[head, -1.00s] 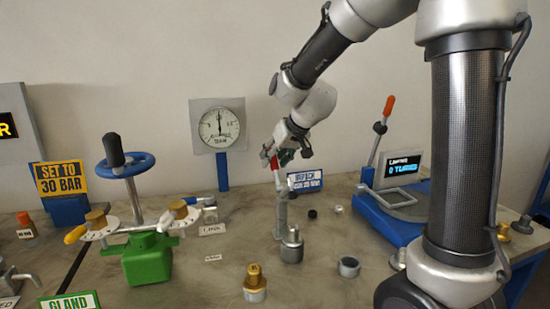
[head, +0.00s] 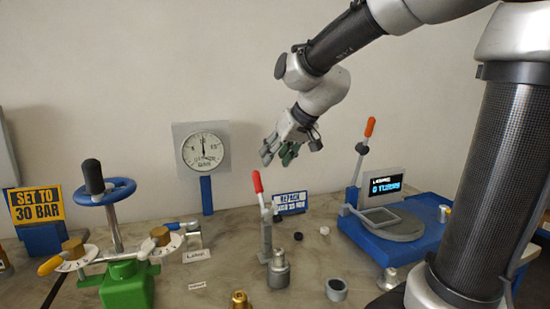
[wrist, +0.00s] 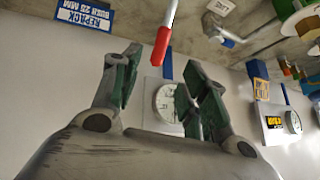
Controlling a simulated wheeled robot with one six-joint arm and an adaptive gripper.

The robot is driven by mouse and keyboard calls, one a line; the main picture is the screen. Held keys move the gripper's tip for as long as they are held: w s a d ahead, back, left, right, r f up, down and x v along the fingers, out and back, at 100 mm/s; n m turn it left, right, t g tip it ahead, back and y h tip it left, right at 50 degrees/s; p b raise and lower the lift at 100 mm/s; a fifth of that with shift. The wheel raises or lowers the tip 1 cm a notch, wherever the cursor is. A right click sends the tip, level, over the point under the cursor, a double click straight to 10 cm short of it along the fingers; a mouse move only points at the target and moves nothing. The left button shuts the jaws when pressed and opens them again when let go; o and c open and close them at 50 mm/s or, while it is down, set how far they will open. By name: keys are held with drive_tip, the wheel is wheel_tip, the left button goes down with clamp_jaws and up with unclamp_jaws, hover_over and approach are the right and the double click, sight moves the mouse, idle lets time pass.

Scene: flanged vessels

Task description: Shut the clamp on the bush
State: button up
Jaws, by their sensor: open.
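The clamp's red handle (head: 258,182) stands nearly upright, leaning slightly left, on top of a grey clamp post (head: 265,238) in the head view. My gripper (head: 277,153) is open and empty, above and to the right of the handle's tip, with a visible gap. In the wrist view, my gripper's green-padded fingers (wrist: 160,82) are spread, and the red handle (wrist: 162,45) shows in the gap between them, its tip pointing down the picture. A grey knobbed cylinder (head: 279,271) stands in front of the post. I cannot tell which part is the bush.
A loose grey ring (head: 336,289) and brass fitting (head: 240,299) lie in front. A blue "repack" sign (head: 290,202) stands behind the clamp. The blue base with a display (head: 385,188) is at right, the green valve (head: 128,284) at left. A dial gauge (head: 203,150) stands behind.

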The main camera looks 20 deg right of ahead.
sight(259, 191)
drive_tip(key=shift+d, duration=0.1)
drive_tip(key=shift+c, duration=1.4)
drive_tip(key=d+f+m, duration=0.1)
drive_tip(key=d+f, duration=0.1)
drive_tip(key=d, duration=0.1)
drive_tip(key=w+d+f+h, duration=0.1)
drive_tip(key=d, duration=0.2)
drive_tip(key=w+d+f+m, duration=0.1)
drive_tip(key=d+f, duration=0.1)
drive_tip(key=d, duration=0.1)
drive_tip(key=shift+d+f+m+g, duration=0.1)
drive_tip(key=shift+f+m+g, duration=0.2)
drive_tip(key=shift+g, duration=0.1)
clamp_jaws()
drive_tip(key=w+d+f+m+g+y, duration=0.1)
drive_tip(key=d+f+m+y, duration=0.2)
drive_tip(key=f+m, duration=0.2)
drive_tip(key=w+d+f+m+y, duration=0.1)
drive_tip(key=d+f+m+y, duration=0.15)
drive_tip(key=f+m, duration=0.25)
drive_tip(key=w+a+r+m+y, duration=0.2)
drive_tip(key=a+r+y, duration=0.2)
drive_tip(key=a+r, duration=0.25)
drive_tip(key=r+x, duration=0.1)
drive_tip(key=x, duration=0.8)
drive_tip(key=shift+w+a, duration=0.2)
drive_tip(key=shift+a, duration=0.15)
drive_tip(key=shift+t+y, duration=0.25)
drive_tip(key=shift+t, duration=0.15)
